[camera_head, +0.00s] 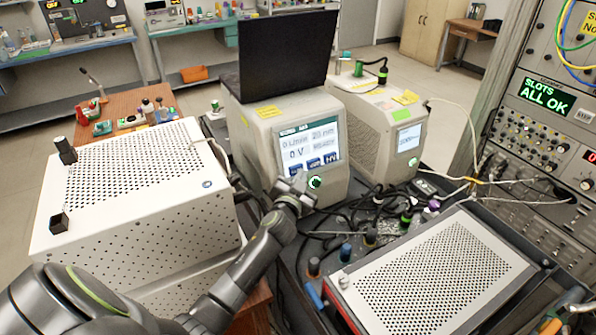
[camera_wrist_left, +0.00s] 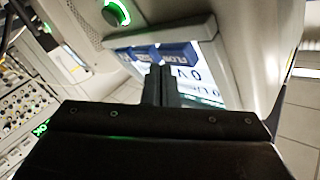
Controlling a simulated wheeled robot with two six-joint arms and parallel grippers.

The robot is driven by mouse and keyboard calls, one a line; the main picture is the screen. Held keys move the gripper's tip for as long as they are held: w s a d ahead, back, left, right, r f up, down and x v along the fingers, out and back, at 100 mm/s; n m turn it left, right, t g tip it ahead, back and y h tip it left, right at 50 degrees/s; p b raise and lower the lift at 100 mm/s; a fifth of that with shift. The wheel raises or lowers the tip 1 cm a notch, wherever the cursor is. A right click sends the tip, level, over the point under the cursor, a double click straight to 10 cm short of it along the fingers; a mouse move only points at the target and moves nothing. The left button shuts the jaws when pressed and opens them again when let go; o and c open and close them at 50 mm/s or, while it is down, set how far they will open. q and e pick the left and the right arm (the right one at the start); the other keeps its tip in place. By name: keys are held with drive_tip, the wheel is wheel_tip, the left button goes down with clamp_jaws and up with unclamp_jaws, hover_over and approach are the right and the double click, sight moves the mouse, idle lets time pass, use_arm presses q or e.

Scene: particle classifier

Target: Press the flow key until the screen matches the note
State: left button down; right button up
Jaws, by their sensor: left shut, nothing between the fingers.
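The beige classifier (camera_head: 255,140) has a lit screen (camera_head: 308,143) that reads 0 L/min, 20 nm, 0 V and READY. Blue keys run along its lower edge. The flow key (camera_wrist_left: 178,53) is readable in the left wrist view, beside another blue key (camera_wrist_left: 142,54). My left gripper (camera_head: 300,182) is shut and empty at the screen's lower left. Its fingertips (camera_wrist_left: 159,72) overlap the flow key's edge in the wrist view; contact cannot be told. A yellow note (camera_head: 268,112) is on the casing, its writing too small to read. My right gripper is not in view.
A green-ringed knob (camera_head: 315,182) sits just below the screen. A second beige unit (camera_head: 378,130) with its own display stands to the right. A white perforated box (camera_head: 140,185) is at left, another perforated box (camera_head: 435,275) at front right. Cables clutter the space between.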

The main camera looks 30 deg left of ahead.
use_arm(q)
drive_tip(key=shift+w+a+b, duration=0.35)
drive_tip(key=shift+a+b, duration=0.1)
drive_tip(key=shift+b, duration=0.15)
idle(1.3)
